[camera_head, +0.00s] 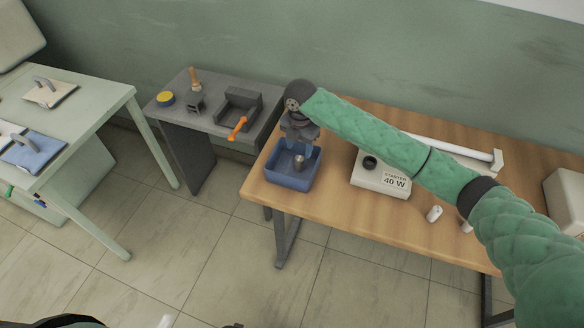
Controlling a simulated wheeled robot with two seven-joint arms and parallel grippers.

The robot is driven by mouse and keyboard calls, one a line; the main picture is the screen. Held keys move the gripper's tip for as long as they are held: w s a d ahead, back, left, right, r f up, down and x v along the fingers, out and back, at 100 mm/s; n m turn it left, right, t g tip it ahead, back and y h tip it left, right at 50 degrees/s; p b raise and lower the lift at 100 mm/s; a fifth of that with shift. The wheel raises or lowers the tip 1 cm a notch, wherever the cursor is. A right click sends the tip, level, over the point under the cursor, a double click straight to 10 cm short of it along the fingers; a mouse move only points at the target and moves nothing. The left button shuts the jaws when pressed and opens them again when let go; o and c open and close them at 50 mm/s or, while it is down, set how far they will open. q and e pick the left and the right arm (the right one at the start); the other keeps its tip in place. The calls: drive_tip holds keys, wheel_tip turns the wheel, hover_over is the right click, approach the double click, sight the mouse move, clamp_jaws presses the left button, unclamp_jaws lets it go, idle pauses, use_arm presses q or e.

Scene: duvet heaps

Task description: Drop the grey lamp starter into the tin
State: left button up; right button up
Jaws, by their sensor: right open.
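The blue open-topped tin (289,184) stands at the left end of the wooden table. My right gripper (299,140) is over the tin, pointing down, with its jaws open. A small grey cylinder, the lamp starter (299,162), shows just below the jaws, within the outline of the tin's opening. I cannot tell whether it rests on the tin's floor or is still above it. My left gripper is not in view.
On the wooden table (335,200), a white box marked "STARTER 40 W" (380,181) lies right of the tin. Two pale cylinders (434,213) (466,227) lie near the front edge. A white lamp fitting (455,147) is behind my right arm. A grey bench (225,132) stands left.

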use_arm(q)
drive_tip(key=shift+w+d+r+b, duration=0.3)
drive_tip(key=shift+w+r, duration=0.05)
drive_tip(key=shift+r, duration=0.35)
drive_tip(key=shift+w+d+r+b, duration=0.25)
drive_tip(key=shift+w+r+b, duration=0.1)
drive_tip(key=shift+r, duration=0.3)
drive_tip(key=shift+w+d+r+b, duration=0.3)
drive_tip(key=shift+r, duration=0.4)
use_arm(e)
wheel_tip(320, 180, up, 6)
drive_tip(key=shift+f, duration=0.1)
